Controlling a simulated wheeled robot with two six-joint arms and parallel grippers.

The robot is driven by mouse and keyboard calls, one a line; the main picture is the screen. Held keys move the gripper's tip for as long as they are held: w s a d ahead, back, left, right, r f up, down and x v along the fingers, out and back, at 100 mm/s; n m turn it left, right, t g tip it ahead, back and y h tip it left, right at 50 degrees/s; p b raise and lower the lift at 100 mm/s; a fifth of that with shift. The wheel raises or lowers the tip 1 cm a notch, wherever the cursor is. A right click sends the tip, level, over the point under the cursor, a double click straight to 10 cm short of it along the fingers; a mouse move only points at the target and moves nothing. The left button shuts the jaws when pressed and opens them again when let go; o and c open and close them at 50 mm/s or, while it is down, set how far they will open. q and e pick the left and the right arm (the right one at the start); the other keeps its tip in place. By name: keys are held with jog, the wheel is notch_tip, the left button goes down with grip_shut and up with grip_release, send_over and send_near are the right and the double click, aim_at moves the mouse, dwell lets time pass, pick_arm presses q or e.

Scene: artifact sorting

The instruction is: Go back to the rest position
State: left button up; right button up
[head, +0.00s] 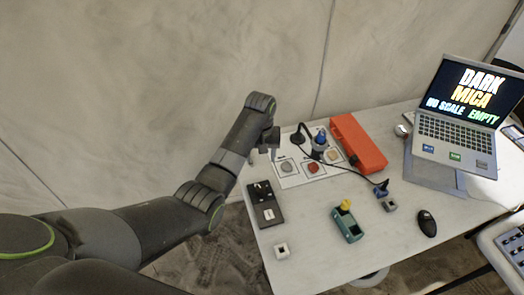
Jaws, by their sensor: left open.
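My left arm reaches in from the left over the left end of the table (314,240). My left gripper (263,155) points down beside the left edge of a white sheet (289,181). Its fingers are apart and I see nothing between them. A grey lump (287,167) and a red piece (313,168) lie on the sheet, just right of the gripper. My right gripper is not in view.
An orange-red box (361,145), a teal holder (347,226), a mouse (427,223) and a laptop (456,129) stand further right. Floor shows left of the table.

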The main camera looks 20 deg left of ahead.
pick_arm(q)
jog(key=s+a+f+t, duration=0.1)
jog(key=s+a+f, duration=0.3)
jog(key=s, duration=0.4)
jog(key=s+a+f+t, duration=0.1)
jog(key=s+a+f, duration=0.25)
jog(key=s, duration=0.55)
jog(key=s+a+r+m+t+y, duration=0.1)
jog(key=s+a+r, duration=0.15)
jog(key=s, duration=0.45)
jog(key=s+a+r+m, duration=0.1)
jog(key=s+r, duration=0.2)
jog(key=s, duration=0.4)
jog(key=s+a+r+m+t+y, duration=0.1)
jog(key=s+a+r, duration=0.1)
jog(key=s, duration=0.4)
notch_tip(320, 180, down, 30)
jog(key=a+g+b, duration=0.2)
jog(key=b, duration=0.2)
jog(key=s+d+f+h+b, duration=0.1)
jog(key=s+f+b, duration=0.2)
jog(key=s+f, duration=1.2)
notch_tip(320, 180, down, 3)
jog(key=shift+s+d+f+g+b, duration=0.1)
jog(key=shift+s+d+g+b, duration=0.05)
jog(key=shift+d+g+b, duration=0.2)
